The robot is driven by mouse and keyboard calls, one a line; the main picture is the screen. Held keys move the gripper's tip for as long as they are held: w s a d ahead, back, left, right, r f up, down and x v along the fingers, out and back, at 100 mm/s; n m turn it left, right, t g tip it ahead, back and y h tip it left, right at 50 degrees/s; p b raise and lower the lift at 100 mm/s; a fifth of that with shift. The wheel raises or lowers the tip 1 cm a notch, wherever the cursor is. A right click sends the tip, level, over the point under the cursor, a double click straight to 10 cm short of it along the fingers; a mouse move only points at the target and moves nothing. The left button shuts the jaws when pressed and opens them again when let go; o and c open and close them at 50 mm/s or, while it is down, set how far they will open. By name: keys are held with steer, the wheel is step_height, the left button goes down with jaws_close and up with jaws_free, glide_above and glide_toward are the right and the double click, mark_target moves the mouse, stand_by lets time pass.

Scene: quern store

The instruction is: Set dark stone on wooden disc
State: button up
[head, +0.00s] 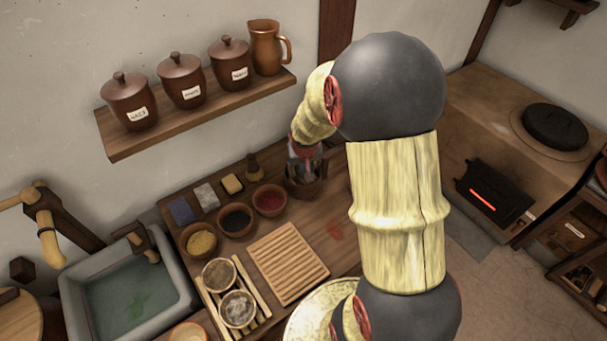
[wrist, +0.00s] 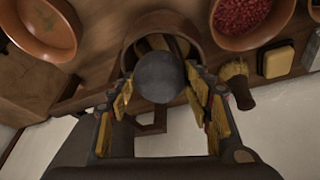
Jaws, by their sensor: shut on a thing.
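In the wrist view, a dark, round, smooth stone (wrist: 160,78) sits between the two yellow-padded fingers of my gripper (wrist: 162,92). My gripper is shut on it. The stone overlaps the open mouth of a brown pot (wrist: 133,52), which holds dark wooden pieces. In the head view, my gripper (head: 303,153) is at the back of the wooden counter, by the same pot (head: 304,188); the stone cannot be made out there. A round wooden top (head: 20,318) shows at the far left edge; I cannot tell whether it is the wooden disc.
A slatted board (head: 288,262) lies in front. A shelf (head: 200,115) with lidded jars hangs above. My arm hides part of the counter and a pale round thing (head: 312,312).

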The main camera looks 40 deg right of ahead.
mark_target(303, 171)
steer(key=shift+w+d+f, duration=0.25)
steer(key=shift+w+f, duration=0.25)
steer(key=shift+f, duration=0.15)
steer(key=shift+f+b, duration=0.95)
steer(key=shift+f, duration=0.5)
steer(key=shift+f, duration=0.15)
steer(key=o, duration=1.2)
